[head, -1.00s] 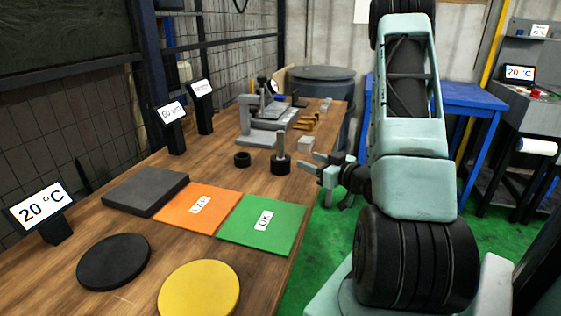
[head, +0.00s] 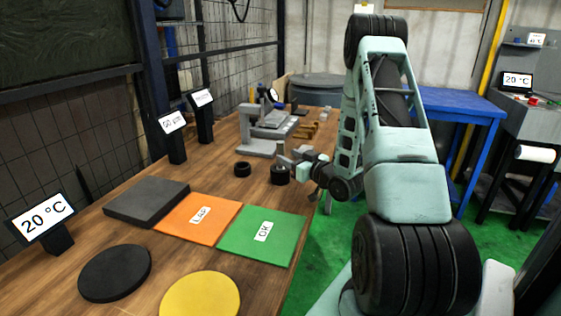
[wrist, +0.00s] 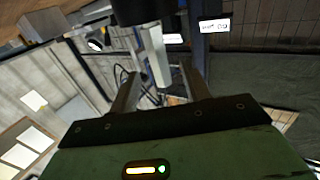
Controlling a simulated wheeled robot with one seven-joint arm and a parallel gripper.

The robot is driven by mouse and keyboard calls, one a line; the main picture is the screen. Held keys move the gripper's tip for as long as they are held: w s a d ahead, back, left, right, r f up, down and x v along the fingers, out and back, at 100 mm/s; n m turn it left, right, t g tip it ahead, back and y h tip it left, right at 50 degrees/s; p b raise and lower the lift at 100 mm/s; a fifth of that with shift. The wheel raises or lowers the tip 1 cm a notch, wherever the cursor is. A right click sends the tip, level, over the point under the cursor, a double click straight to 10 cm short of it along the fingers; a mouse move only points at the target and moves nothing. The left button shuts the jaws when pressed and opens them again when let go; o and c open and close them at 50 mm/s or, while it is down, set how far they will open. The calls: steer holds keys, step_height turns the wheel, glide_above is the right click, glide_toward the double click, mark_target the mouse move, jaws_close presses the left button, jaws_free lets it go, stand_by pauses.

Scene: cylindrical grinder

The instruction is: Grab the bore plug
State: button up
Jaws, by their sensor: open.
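The bore plug (head: 280,173) stands upright on the wooden bench, with its black base on the wood and a grey handle on top. My gripper (head: 291,157) is open and comes in from the right at the height of the handle, partly covering it in the head view. In the wrist view the pale, faceted handle of the bore plug (wrist: 155,55) shows in the gap between the two fingers of my gripper (wrist: 160,72). Its black part is at the top of that picture. I cannot tell whether a finger touches it.
A black ring (head: 242,169) lies left of the plug. A grey gauge stand (head: 258,146) is behind. An orange mat (head: 185,226), a green mat (head: 285,240), a dark block (head: 147,199) and black and yellow discs (head: 200,297) lie in front. Display stands line the left.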

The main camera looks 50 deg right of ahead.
mark_target(283, 151)
steer(key=w, duration=0.2)
steer(key=w+p, duration=0.1)
steer(key=shift+w+d+r, duration=0.25)
steer(key=shift+w+r, duration=0.05)
steer(key=shift+w, duration=0.05)
steer(key=shift+w+d+f, duration=0.1)
steer(key=shift+w+d, duration=0.05)
steer(key=shift+w, duration=0.5)
jaws_close()
